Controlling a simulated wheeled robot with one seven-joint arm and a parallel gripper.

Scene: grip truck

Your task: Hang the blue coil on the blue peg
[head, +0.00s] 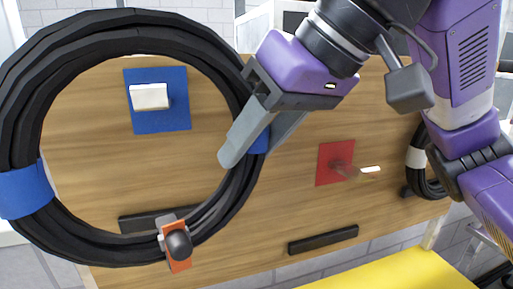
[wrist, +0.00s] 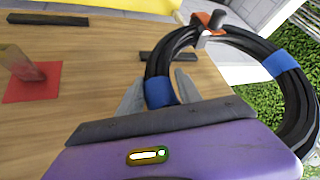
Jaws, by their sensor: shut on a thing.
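A large black cable coil with blue bands (head: 24,191) hangs from my gripper (head: 250,145) in front of the wooden board. My gripper is shut on its right side at a blue band, which also shows in the wrist view (wrist: 160,92). An orange clip with a dark knob (head: 178,252) sits at the coil's bottom. The blue peg is a pale peg (head: 149,96) on a blue square plate (head: 175,118). In the head view, it shows through the coil's opening, upper middle. I cannot tell whether the peg passes through the ring or lies behind it.
A red square plate (head: 328,172) with a peg (head: 358,170) is on the wooden board (head: 290,205) to the right. Another black coil (head: 417,158) hangs at the far right. Dark bars (head: 323,240) stick to the lower board. A yellow surface (head: 400,272) lies below.

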